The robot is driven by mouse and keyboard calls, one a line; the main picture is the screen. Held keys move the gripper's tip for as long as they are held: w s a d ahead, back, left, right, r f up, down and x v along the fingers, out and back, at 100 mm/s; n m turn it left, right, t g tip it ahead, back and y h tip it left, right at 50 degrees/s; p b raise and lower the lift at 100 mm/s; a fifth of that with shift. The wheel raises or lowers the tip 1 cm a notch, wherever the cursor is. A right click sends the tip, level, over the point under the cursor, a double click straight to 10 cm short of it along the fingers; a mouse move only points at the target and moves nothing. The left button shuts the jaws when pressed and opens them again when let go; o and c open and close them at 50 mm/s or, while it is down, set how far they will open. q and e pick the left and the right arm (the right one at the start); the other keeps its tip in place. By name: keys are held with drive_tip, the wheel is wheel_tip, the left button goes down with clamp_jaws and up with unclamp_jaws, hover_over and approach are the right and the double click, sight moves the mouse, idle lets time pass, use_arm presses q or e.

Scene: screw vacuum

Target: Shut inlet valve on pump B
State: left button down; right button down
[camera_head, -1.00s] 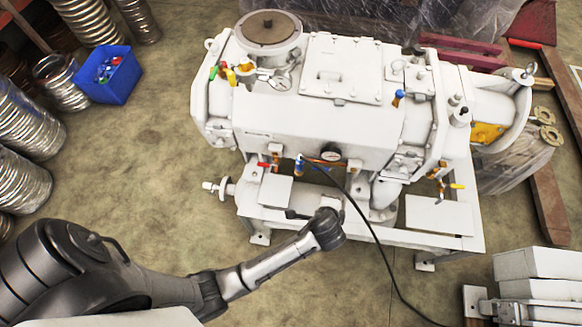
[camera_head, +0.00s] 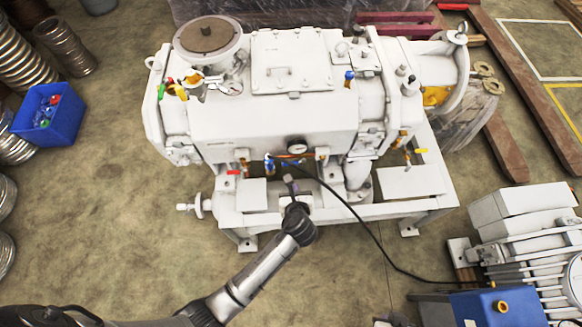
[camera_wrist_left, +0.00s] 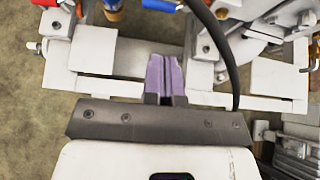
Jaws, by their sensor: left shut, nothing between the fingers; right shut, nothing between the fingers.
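A large white pump (camera_head: 275,122) stands on a white frame; I cannot read which pump it is. Several coloured valve handles sit on it. On its front are a red handle (camera_head: 233,172), a blue handle (camera_head: 269,165) and, further right, a yellow handle (camera_head: 421,151). Which one is the inlet valve cannot be told. My left gripper (camera_head: 288,181) is just below the front blue handles, apart from them. In the left wrist view its purple fingers (camera_wrist_left: 165,78) are together and empty, with a blue handle (camera_wrist_left: 161,5) beyond them at the top edge. My right gripper is not in view.
A black hose (camera_head: 350,208) runs from the pump front down to the right, close by my left gripper. White boxes (camera_head: 520,204) and a blue unit (camera_head: 497,307) stand lower right. A blue bin (camera_head: 48,130) is on the left.

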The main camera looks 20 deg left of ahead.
idle(0.4)
use_arm(q)
drive_tip(key=b, duration=0.6)
approach(293, 163)
drive_tip(key=x, duration=0.7)
drive_tip(key=shift+s+a+f, duration=0.2)
drive_tip(key=shift+a+f, duration=0.15)
drive_tip(key=shift+a, duration=0.05)
